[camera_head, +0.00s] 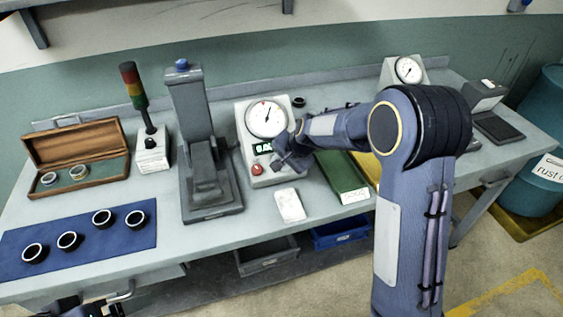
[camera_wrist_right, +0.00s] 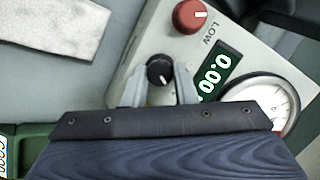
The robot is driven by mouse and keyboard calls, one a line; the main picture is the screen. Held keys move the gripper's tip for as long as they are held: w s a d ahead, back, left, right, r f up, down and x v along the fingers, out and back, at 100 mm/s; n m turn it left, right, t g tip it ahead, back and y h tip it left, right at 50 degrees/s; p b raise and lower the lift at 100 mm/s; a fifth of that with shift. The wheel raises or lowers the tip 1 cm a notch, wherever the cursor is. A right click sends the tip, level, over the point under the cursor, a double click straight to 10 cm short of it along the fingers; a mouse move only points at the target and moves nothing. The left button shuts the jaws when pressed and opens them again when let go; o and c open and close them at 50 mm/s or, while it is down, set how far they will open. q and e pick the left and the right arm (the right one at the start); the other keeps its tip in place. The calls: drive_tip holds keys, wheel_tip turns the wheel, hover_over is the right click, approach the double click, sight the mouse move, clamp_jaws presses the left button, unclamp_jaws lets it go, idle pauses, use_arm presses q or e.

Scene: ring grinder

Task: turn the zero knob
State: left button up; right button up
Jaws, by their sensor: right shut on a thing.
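The gauge box (camera_head: 243,165) stands on the bench with a round dial (camera_head: 266,118), a green digital display and a red knob (camera_head: 257,169). In the right wrist view, a black knob (camera_wrist_right: 159,70) with a white mark sits on the box face below the display, near the red knob (camera_wrist_right: 190,16). My right gripper (camera_wrist_right: 158,84) is shut on the black knob, one finger on each side. In the head view my right gripper (camera_head: 292,158) hides this knob. Part of my left gripper (camera_head: 92,306) shows at the bottom left edge; its jaws are unclear.
A grey press (camera_head: 190,95) stands left of the box. A white cloth (camera_head: 290,205) lies in front. A blue mat (camera_head: 90,240) holds several black rings. A wooden case (camera_head: 110,175) lies behind it. A green tray (camera_head: 340,175) is to the right.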

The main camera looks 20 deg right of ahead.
drive_tip(key=o, duration=1)
drive_tip(key=v, duration=0.7)
drive_tip(key=shift+s+r, duration=0.2)
drive_tip(key=shift+r, duration=0.15)
drive_tip(key=shift+d, duration=0.1)
drive_tip(key=s+d+r+n+y, duration=0.1)
drive_tip(key=s+r+n, duration=0.2)
drive_tip(key=s, duration=2.9)
drive_tip(key=n, duration=0.5)
drive_tip(key=shift+n, duration=0.3)
